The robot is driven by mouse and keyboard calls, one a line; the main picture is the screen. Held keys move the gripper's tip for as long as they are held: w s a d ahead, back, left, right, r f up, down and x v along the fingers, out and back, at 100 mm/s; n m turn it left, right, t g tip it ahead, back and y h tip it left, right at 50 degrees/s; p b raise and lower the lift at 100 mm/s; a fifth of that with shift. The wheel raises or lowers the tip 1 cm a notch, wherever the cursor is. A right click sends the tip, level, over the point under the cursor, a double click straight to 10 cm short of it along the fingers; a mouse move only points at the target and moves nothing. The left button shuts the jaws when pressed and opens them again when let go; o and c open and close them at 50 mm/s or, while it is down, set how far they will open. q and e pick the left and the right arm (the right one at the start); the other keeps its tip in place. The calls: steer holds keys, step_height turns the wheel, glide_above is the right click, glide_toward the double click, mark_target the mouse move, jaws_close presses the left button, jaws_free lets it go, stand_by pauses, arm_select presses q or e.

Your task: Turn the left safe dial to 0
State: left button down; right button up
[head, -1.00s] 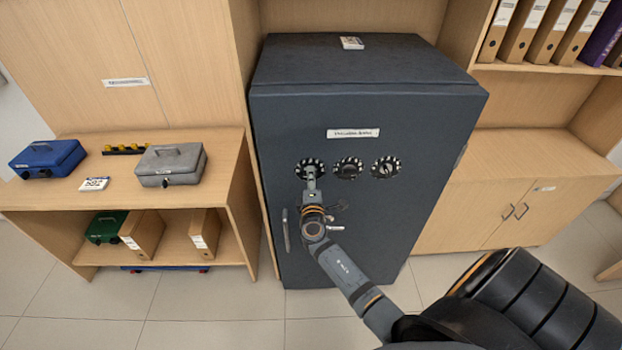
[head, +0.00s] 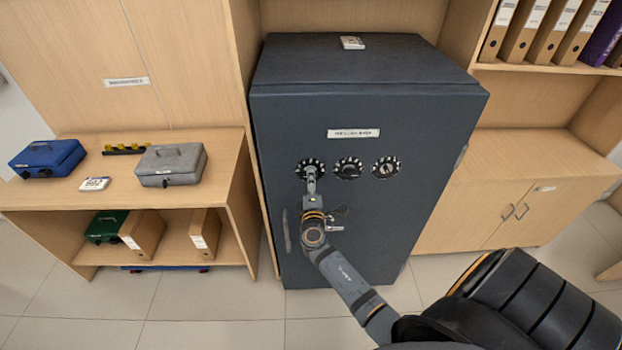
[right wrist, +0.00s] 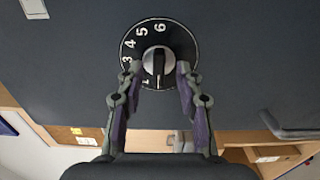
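The dark grey safe (head: 400,115) has three round dials in a row on its door. The left dial (head: 299,168) is partly covered by my right gripper (head: 311,172). In the right wrist view, the left dial (right wrist: 188,40) is black with white numbers and a silver hub with a dark upright bar. The digits 3 to 6 show; lower ones are partly hidden, and I cannot tell the exact setting. My right gripper's fingertips (right wrist: 160,72) stand apart on either side of the hub, close to it, with gaps beside the bar. My left gripper is out of view.
The middle dial (head: 348,169) and right dial (head: 386,168) sit close beside the left one. A door handle (head: 286,231) is below left. A desk (head: 120,200) with blue and grey cash boxes stands left; a low cabinet (head: 525,180) stands right.

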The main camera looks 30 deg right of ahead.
steer(key=v, duration=1)
steer(key=shift+s, duration=0.2)
steer(key=shift+f, duration=0.1)
